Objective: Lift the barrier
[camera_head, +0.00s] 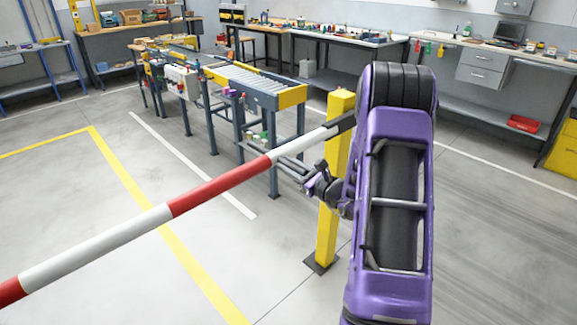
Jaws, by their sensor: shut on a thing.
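The barrier (219,188) is a long pole with red and white bands. It runs from the lower left edge of the picture up to a dark end piece at the top of a yellow post (326,237). I cannot tell from this view whether it is level or somewhat raised. My gripper (272,153) comes from the right, beside the post, with its grey fingers at the barrier's red and white bands near the post. It is shut on the barrier; the exact contact is partly hidden. My purple arm covers part of the post.
A roller conveyor (262,84) with yellow ends stands behind the barrier. Workbenches (345,37) with tools line the back wall, and a red bin (523,124) sits on a low shelf at right. The floor with yellow and white lines is clear at left.

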